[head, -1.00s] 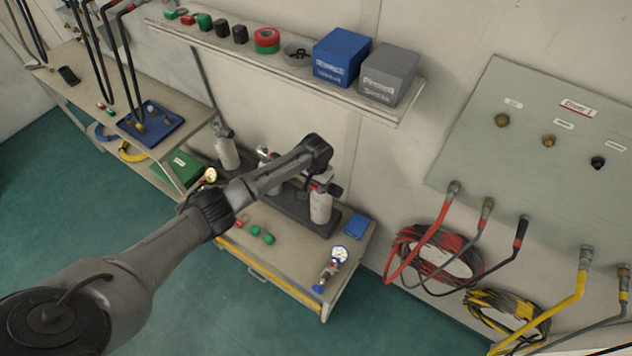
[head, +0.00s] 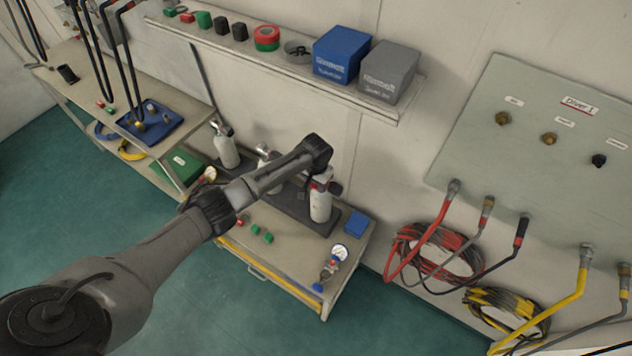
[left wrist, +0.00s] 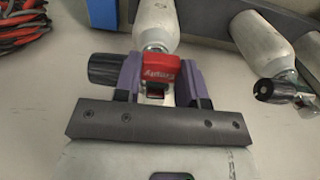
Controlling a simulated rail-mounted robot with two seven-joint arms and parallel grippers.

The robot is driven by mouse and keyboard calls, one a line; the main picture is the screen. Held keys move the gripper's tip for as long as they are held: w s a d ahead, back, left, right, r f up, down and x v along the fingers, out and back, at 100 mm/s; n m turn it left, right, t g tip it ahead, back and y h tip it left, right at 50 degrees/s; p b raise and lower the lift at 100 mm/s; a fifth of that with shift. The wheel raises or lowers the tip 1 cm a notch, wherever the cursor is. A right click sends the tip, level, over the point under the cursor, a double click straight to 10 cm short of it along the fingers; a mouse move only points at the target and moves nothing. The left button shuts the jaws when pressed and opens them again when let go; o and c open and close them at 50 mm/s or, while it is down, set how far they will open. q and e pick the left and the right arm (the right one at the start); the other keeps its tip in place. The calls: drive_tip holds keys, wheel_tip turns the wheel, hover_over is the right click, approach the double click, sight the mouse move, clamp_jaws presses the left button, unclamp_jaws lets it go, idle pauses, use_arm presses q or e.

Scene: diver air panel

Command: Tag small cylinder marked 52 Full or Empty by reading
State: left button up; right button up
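A small white cylinder (head: 320,208) stands upright in the dark rack on the low bench, below my left gripper (head: 318,182). No number 52 is legible on it. In the left wrist view, my left gripper (left wrist: 158,84) has its purple fingers closed about a red tag (left wrist: 160,68) reading "Empty". The tag is at the neck of a white cylinder (left wrist: 155,22), beside its black valve knob (left wrist: 103,69); whether it is attached I cannot tell. A pressure gauge (head: 340,252) lies at the bench's right front; its reading is too small. My right gripper is out of view.
Another cylinder (head: 226,148) stands at the rack's left; a further one is partly hidden by my arm. Green tags (head: 268,238) and a red tag (head: 240,222) lie on the bench front. A shelf (head: 290,68) with boxes overhangs behind. Coiled hoses (head: 435,250) hang right.

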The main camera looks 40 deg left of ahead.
use_arm(q)
drive_tip(key=o, duration=0.5)
drive_tip(key=shift+o, duration=0.2)
drive_tip(key=shift+r, duration=0.1)
wheel_tip(320, 180, up, 14)
drive_tip(key=shift+f, duration=0.2)
idle(0.5)
drive_tip(key=shift+f, duration=0.1)
